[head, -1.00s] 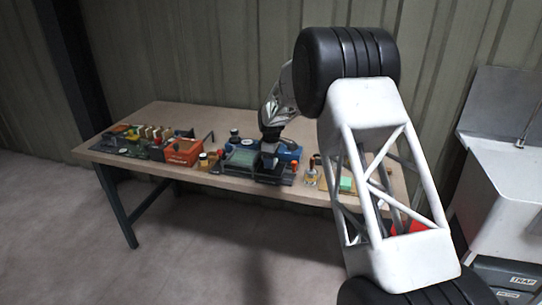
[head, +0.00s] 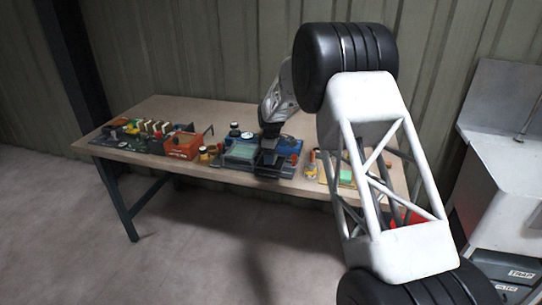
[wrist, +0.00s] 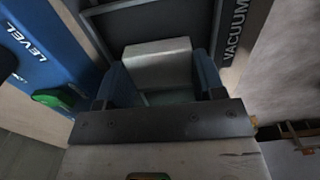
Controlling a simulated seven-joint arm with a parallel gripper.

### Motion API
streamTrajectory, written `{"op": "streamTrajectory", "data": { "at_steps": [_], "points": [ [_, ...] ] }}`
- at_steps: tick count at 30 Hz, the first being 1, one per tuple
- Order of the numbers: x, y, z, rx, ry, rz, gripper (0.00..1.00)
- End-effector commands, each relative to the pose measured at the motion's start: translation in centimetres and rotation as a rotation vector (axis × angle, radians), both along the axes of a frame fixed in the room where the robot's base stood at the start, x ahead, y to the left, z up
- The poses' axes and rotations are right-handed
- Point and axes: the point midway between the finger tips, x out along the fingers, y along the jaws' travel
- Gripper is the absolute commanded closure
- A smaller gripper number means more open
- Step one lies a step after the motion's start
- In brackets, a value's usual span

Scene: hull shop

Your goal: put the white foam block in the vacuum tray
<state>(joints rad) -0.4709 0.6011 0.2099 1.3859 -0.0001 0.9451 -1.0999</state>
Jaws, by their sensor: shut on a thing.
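My gripper (wrist: 160,78) is shut on the white foam block (wrist: 158,62), which sits between its two blue fingers in the wrist view. The block is over the dark vacuum tray, whose labelled rim (wrist: 234,38) runs along the right of the wrist view. A greenish surface shows below the block; I cannot tell whether the block touches it. In the head view my gripper (head: 268,166) is low over the dark tray on the table, and the block is hidden there.
A blue case marked LEVEL (wrist: 42,50) lies close left of my gripper in the wrist view. On the table (head: 185,107), an orange box (head: 182,145) and several small items stand left of my gripper. The table's back strip is clear.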

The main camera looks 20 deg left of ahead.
Motion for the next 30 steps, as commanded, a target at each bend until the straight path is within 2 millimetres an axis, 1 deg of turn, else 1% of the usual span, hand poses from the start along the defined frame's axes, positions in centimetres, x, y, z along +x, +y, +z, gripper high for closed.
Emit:
{"op": "streamTrajectory", "data": {
  "at_steps": [14,30],
  "points": [
    [0.01,0.00,0.03,0.000,0.000,0.000,0.58],
    [0.01,0.01,-0.48,0.000,-0.001,0.000,0.58]
  ]
}}
